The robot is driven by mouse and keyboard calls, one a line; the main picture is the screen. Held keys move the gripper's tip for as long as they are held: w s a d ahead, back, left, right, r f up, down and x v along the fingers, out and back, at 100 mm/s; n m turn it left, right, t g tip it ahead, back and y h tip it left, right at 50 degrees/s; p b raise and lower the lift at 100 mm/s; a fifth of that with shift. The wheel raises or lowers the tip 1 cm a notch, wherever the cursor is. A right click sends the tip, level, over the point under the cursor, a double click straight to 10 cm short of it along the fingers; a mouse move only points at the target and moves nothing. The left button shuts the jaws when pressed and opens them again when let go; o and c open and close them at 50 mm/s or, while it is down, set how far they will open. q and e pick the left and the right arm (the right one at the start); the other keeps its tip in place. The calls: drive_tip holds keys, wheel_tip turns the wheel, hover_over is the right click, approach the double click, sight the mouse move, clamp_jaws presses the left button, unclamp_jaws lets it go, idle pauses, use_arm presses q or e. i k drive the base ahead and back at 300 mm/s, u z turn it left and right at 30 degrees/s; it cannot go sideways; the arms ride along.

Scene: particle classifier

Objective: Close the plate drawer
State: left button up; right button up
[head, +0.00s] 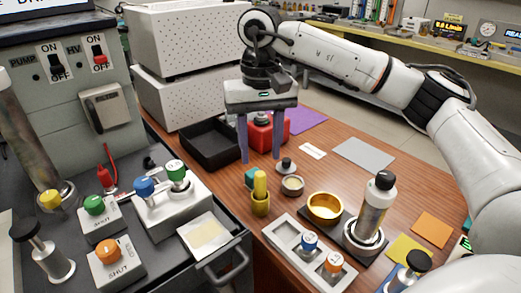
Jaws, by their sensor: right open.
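The plate drawer (244,241) is at the lower centre, at the right side of the dark grey bench. It looks pulled out, with its grey bar handle (228,268) facing the wooden table. A pale square plate with a yellowish patch (205,237) lies at the drawer. How far the drawer stands out is hard to tell. My right gripper (260,159) is open and empty, pointing down over the wooden table, beyond the drawer and apart from its handle. My left gripper is out of view.
On the bench are a valve block (172,208) and two shut-marked knobs.

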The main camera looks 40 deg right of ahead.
sight(209, 243)
drive_tip(key=k, duration=1)
